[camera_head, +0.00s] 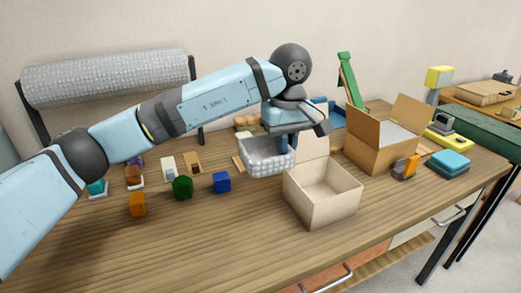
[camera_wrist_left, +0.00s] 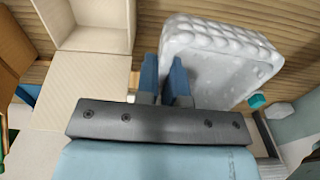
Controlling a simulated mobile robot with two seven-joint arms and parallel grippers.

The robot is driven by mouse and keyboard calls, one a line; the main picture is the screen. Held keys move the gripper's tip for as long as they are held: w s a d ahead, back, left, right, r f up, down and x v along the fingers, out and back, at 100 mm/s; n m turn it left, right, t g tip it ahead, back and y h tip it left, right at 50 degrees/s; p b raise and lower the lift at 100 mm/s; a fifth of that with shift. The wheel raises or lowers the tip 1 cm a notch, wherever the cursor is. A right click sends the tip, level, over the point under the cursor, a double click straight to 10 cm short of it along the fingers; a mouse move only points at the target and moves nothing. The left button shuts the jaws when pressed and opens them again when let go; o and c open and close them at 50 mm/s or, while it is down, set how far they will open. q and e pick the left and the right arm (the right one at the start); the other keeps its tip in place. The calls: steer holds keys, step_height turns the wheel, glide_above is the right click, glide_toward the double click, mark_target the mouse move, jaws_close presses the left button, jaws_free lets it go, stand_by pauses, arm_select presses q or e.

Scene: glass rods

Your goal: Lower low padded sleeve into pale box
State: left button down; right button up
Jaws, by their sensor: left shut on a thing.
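The low padded sleeve (camera_head: 265,159), a grey-white bubbled tray-like piece, hangs from my left gripper (camera_head: 283,141) above the table. In the left wrist view the sleeve (camera_wrist_left: 215,62) lies to the right of the blue fingers (camera_wrist_left: 166,75), which are shut on its near edge. The pale box (camera_head: 322,205) stands open on the table, just right of and below the sleeve in the head view. It looks empty, with a flap raised at the back. In the left wrist view the box (camera_wrist_left: 95,38) is at upper left, apart from the sleeve. My right gripper is out of view.
A brown cardboard box (camera_head: 376,150) with open flaps stands right of the pale box. Several small blocks, including a blue one (camera_head: 222,182) and a green one (camera_head: 182,187), lie at left. A bubble-wrap roll (camera_head: 105,78) is behind. The front table is clear.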

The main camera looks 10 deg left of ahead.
arm_select(q)
steer(key=w+d+f, duration=0.3)
steer(key=w+d, duration=0.1)
steer(key=d, duration=0.3)
steer(key=w+d+f, duration=0.3)
steer(key=w+d, duration=0.2)
steer(key=d, duration=0.1)
steer(key=shift+w+d, duration=0.3)
steer(key=shift+d, duration=0.1)
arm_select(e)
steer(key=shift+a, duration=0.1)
arm_select(q)
steer(key=shift+f, duration=0.1)
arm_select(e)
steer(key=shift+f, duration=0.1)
arm_select(q)
steer(key=shift+f+b, duration=1.65)
steer(key=shift+f, duration=1.4)
steer(key=shift+s+f+b, duration=0.1)
steer(key=shift+f+b, duration=0.5)
steer(key=shift+f, duration=0.5)
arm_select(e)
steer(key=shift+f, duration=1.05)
